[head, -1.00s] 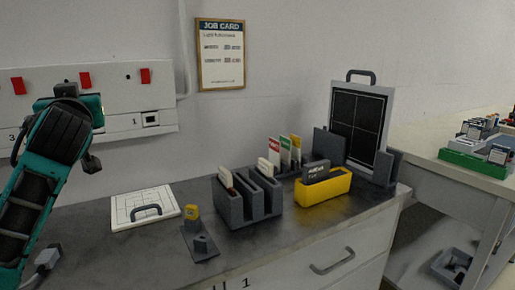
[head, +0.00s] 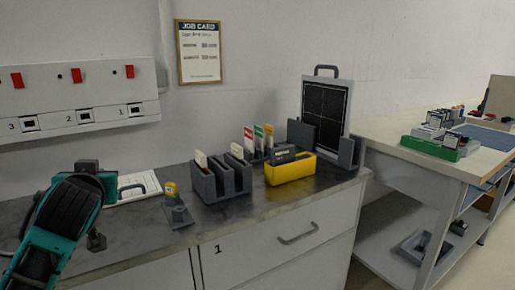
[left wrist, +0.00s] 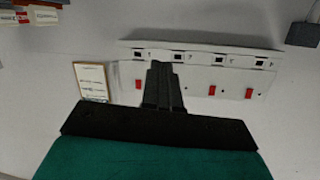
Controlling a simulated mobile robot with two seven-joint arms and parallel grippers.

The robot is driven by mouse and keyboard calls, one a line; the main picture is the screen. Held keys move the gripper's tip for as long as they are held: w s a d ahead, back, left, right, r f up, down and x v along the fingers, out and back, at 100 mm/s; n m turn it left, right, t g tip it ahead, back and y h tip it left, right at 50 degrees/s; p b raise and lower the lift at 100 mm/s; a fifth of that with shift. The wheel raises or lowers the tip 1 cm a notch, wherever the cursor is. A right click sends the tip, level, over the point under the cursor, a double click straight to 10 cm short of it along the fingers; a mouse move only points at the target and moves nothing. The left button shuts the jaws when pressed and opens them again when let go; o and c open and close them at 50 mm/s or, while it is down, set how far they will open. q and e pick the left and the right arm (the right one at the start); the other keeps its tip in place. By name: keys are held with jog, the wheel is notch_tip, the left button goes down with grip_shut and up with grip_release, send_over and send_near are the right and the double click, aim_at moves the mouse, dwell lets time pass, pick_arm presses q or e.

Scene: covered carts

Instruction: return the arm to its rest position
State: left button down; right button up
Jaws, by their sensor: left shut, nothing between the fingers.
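My left arm (head: 62,225), teal and black, comes in at the lower left of the head view, in front of the counter's left end. In the left wrist view my left gripper (left wrist: 163,72) has its dark fingers together with nothing between them. The fingers are seen against the wall panel, which appears upside down there. They touch nothing that I can see. My right arm and gripper are in neither view.
The dark counter (head: 130,245) holds a white board (head: 135,186), a grey rack (head: 222,182), a yellow bin (head: 290,169) and a framed black panel (head: 326,110). A wall panel (head: 75,98) hangs behind my arm.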

pick_arm(q)
jog(key=s+d+f+m+g+h, duration=0.2)
jog(key=s+d+f+g, duration=0.2)
jog(key=s+f, duration=0.7)
jog(key=s+d+f+m+g+h, duration=0.3)
jog(key=s+f, duration=0.5)
jog(key=f, duration=0.6)
jog(key=s+d+f+g+h, duration=0.1)
jog(key=s+d+f+g, duration=0.25)
jog(key=s, duration=0.85)
jog(key=w+d+f+t+h+p, duration=0.2)
jog(key=w+d+f+t+p, duration=0.1)
jog(key=w+t+p, duration=0.3)
jog(key=shift+w+d+m+t+p, duration=0.35)
jog(key=shift+m+t+p, duration=0.1)
jog(key=shift+t, duration=0.2)
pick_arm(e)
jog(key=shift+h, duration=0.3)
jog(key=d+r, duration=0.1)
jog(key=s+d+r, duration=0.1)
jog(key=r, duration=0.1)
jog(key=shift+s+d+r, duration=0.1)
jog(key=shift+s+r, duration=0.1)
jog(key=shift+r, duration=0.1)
